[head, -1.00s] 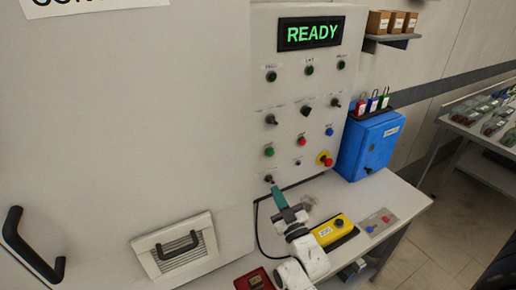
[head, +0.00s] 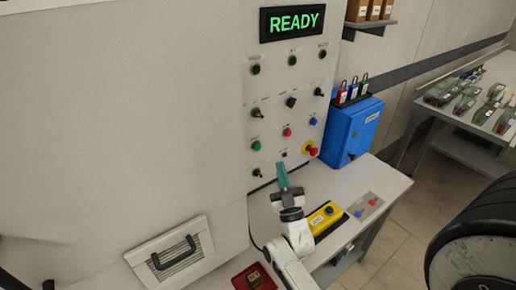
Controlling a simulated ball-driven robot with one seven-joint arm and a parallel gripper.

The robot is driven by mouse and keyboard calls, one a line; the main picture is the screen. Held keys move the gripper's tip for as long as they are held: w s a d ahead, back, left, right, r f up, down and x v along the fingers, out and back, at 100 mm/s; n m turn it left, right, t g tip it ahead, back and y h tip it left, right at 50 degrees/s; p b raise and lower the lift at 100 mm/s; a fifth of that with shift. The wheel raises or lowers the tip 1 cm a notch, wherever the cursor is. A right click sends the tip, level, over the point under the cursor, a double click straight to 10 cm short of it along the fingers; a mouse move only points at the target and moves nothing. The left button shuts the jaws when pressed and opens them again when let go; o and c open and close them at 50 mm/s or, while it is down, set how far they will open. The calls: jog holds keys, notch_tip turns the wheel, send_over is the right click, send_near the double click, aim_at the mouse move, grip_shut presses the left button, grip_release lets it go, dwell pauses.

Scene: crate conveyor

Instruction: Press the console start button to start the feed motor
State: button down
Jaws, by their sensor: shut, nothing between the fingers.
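The upright grey console panel (head: 272,92) shows a lit green READY display (head: 293,22). A green button (head: 256,146), a red button (head: 287,132) and a blue button (head: 313,121) sit in a slanting row on it. Their labels are too small to read, so I cannot tell which is marked start. My gripper (head: 281,167) is shut and empty, with teal fingers pointing at the lower panel. It is below and right of the green button in the picture. I cannot tell its distance from the panel.
A red mushroom button on yellow (head: 312,150) is at the panel's lower right. A yellow box with a black button (head: 325,217) and a small red-and-blue button plate (head: 365,205) lie on the desk. A blue cabinet (head: 350,130) stands right. A black tyre-like thing (head: 480,235) is at lower right.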

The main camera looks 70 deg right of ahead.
aim_at(258, 147)
jog(key=w+d+b, duration=0.3)
jog(key=w+d, duration=0.1)
jog(key=w, duration=0.2)
jog(key=shift+w, duration=0.3)
jog(key=shift+w, duration=0.1)
dwell(1.8)
jog(key=shift+w+d+b, duration=0.25)
jog(key=shift+b, duration=0.1)
jog(key=shift+w+d+b, duration=0.2)
jog(key=shift+w+b, duration=0.2)
jog(key=shift+b, duration=0.05)
dwell(0.6)
jog(key=shift+s, duration=0.15)
dwell(0.3)
jog(key=shift+s+a, duration=0.45)
jog(key=shift+s, duration=0.15)
jog(key=shift+p, duration=0.3)
